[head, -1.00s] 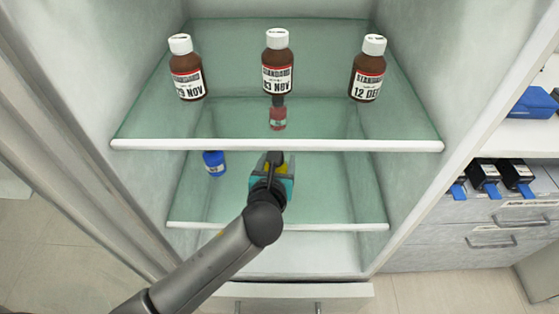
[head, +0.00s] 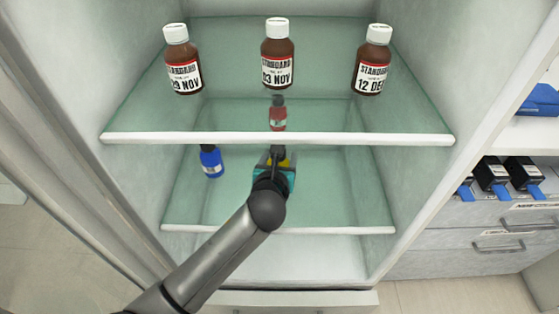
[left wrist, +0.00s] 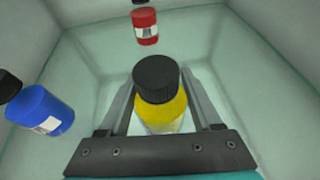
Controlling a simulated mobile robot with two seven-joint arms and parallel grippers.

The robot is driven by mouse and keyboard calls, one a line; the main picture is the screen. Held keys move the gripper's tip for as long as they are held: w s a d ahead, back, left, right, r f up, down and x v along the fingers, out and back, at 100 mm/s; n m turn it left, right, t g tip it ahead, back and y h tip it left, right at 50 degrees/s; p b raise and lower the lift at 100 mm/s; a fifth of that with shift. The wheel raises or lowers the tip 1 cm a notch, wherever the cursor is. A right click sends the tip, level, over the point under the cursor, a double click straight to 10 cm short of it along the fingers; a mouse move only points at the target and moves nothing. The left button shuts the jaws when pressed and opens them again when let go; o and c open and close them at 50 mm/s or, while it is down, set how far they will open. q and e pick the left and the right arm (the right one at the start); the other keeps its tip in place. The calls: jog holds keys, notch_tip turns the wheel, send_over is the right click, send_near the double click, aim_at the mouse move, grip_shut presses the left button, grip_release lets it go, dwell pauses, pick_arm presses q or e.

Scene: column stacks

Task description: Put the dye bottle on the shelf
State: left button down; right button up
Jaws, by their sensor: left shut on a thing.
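My left gripper (head: 276,158) reaches into the fridge-like cabinet above the lower glass shelf (head: 335,205). It is shut on a yellow dye bottle with a black cap (left wrist: 160,100), which stands upright between the fingers in the left wrist view. In the head view only a little yellow (head: 287,162) shows past the wrist. Whether the bottle's base touches the shelf is hidden. A blue bottle (head: 211,163) stands to the left on the lower shelf, and a red bottle (head: 278,118) stands farther back. Both also show in the left wrist view. My right gripper is not in view.
The upper shelf's white front edge (head: 278,139) lies just above my gripper. Brown labelled bottles (head: 183,65), (head: 277,58), (head: 372,65) stand on that upper shelf. The right part of the lower shelf is clear. Cabinet walls close in both sides.

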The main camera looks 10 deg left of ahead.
pick_arm(q)
jog(key=shift+f, duration=0.1)
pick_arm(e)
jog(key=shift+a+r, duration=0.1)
pick_arm(q)
jog(key=shift+c, duration=0.4)
grip_release()
jog(key=shift+f, duration=0.1)
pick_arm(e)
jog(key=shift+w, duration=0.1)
pick_arm(q)
jog(key=shift+s+r, duration=0.25)
jog(key=shift+s, duration=0.05)
jog(key=p+v, duration=0.4)
jog(key=v, duration=0.6)
jog(key=shift+s+r+p, duration=0.25)
jog(key=shift+s+p, duration=0.15)
jog(key=shift+s, duration=0.25)
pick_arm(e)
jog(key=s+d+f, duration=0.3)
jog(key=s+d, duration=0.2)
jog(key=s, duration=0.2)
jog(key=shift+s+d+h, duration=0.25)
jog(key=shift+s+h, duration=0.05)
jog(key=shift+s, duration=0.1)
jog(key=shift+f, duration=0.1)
